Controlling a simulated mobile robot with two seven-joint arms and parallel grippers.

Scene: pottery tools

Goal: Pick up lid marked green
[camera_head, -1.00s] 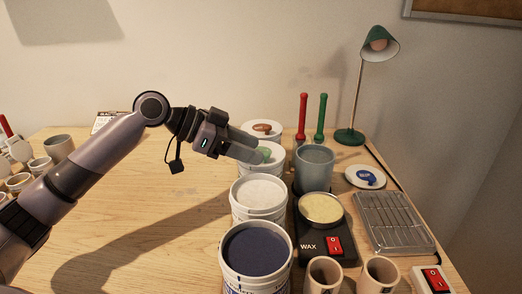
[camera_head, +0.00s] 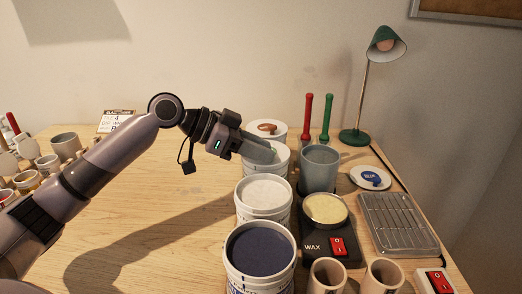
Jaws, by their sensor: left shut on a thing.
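The lid marked green (camera_head: 282,156) is at the top of a white tub in the row of tubs, between the tub with the brown-marked lid (camera_head: 267,129) and the tub of pale contents (camera_head: 264,194). Only a trace of its green mark shows beside my fingers. My left gripper (camera_head: 270,152) reaches in from the left over this lid, shut on it at its middle. The fingers hide much of the lid, and I cannot tell whether it is clear of the tub. My right gripper is not in view.
A grey-blue cup (camera_head: 319,170) stands close right of the fingers. Red (camera_head: 307,116) and green (camera_head: 326,118) handled tools stand behind it. A blue-marked lid (camera_head: 371,178) lies further right. A tub of dark blue glaze (camera_head: 260,252) and a wax warmer (camera_head: 318,244) stand in front.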

